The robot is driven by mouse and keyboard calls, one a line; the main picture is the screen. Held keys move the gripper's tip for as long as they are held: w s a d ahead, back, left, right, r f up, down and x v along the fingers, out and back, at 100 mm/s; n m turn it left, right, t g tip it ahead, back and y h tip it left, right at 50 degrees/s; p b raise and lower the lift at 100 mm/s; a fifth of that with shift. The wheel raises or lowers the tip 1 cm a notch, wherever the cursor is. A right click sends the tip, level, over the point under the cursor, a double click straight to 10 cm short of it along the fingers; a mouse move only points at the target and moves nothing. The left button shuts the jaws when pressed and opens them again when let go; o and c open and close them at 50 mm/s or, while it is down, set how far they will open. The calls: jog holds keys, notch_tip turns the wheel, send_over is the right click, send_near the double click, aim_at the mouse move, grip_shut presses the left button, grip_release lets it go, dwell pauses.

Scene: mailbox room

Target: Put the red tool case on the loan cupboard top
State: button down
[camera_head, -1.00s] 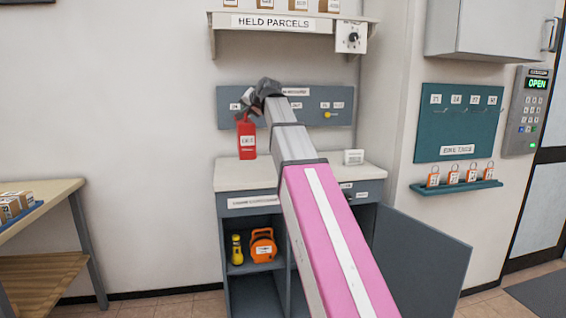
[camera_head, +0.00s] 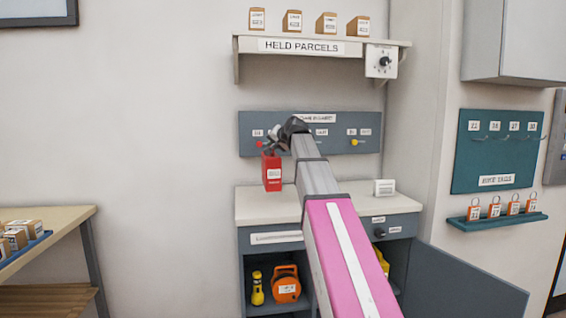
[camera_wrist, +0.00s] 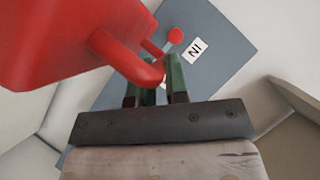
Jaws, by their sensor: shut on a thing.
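The red tool case (camera_head: 272,173) hangs from my gripper (camera_head: 270,148) just above the white top of the loan cupboard (camera_head: 262,207). In the wrist view the red case (camera_wrist: 50,40) fills the upper left, and its handle passes between the green-padded fingers of my gripper (camera_wrist: 155,88), which are shut on it. Whether the case's bottom touches the top cannot be told for sure; it appears slightly above it. My arm hides the middle of the cupboard.
A small white box (camera_head: 384,187) stands at the right of the cupboard top. The held parcels shelf (camera_head: 330,40) is above. The cupboard door (camera_head: 465,285) stands open at the right.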

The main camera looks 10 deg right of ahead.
jog(key=w+d+f, duration=0.2)
jog(key=d+f, duration=0.1)
jog(key=f, duration=0.3)
jog(key=shift+w+d+f, duration=0.25)
jog(key=shift+d+f, duration=0.05)
jog(key=shift+d, duration=0.1)
jog(key=c, duration=1.1)
grip_release()
jog(key=shift+f, duration=0.15)
jog(key=v, duration=1.2)
